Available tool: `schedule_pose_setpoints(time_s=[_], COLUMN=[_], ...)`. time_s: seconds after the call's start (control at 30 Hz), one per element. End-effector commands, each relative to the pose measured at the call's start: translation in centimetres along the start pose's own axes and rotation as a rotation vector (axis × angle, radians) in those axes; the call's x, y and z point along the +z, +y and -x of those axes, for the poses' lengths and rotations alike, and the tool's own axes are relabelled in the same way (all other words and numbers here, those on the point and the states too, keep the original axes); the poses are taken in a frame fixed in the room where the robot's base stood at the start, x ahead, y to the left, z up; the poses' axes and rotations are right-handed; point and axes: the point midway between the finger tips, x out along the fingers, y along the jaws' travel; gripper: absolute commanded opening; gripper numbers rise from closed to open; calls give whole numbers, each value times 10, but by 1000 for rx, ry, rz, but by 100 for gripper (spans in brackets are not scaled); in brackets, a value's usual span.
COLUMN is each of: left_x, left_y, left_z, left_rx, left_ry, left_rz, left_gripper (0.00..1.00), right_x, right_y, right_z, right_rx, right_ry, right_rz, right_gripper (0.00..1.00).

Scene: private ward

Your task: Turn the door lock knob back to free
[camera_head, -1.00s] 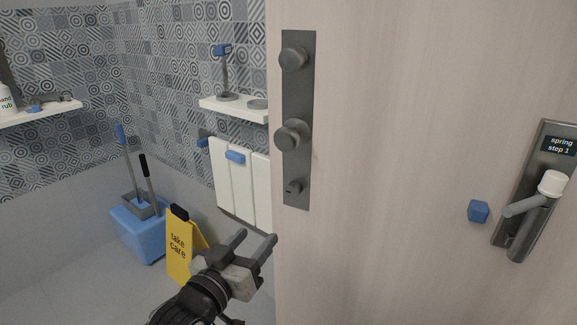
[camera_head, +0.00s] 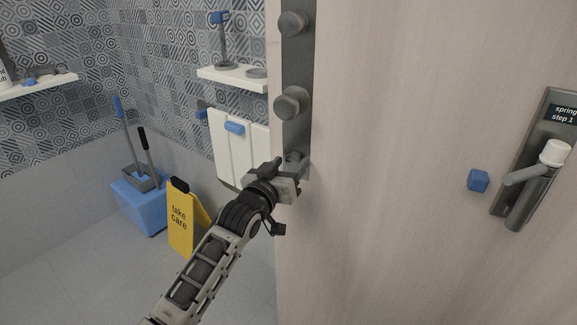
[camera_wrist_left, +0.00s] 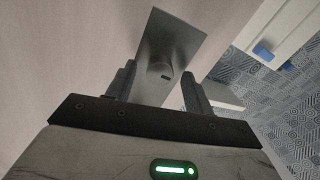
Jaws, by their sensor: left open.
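A dark grey lock plate (camera_head: 297,60) runs down the left edge of the pale wooden door (camera_head: 400,120), with two large round knobs (camera_head: 291,103) and a small lock knob (camera_head: 294,157) near its lower end. My left gripper (camera_head: 287,166) is open at the lower end of the plate and partly hides the small knob. In the left wrist view the small knob (camera_wrist_left: 158,72) shows a dark slot and lies ahead, between the two open fingers (camera_wrist_left: 156,84). I cannot tell whether the fingers touch it. My right gripper is not in view.
A lever handle (camera_head: 530,176) with a white cap and a blue block (camera_head: 478,180) are on the door at right. A yellow "take care" sign (camera_head: 181,222), a blue bucket (camera_head: 140,203) and a shelf (camera_head: 234,76) stand beyond the door edge at left.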

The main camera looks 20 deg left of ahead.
Motion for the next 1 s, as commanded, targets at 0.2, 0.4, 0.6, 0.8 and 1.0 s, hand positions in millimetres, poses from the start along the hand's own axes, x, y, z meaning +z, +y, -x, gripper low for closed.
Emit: schedule_pose_setpoints(time_s=[0.2,0.4,0.6,0.8,1.0], left_x=[0,0,0,-1,-2], left_y=[0,0,0,0,0], left_z=[-5,-4,-4,-4,-4], left_rx=[0,1,1,1,1], left_ry=[0,0,0,0,1], left_rz=[0,0,0,-20,-103], left_gripper=[52,36,7,7,8], right_x=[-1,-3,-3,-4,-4], right_y=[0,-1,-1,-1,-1], right_z=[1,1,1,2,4], right_rx=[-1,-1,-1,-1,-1], right_ry=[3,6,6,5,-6], right_rz=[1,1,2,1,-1], right_gripper=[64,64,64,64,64])
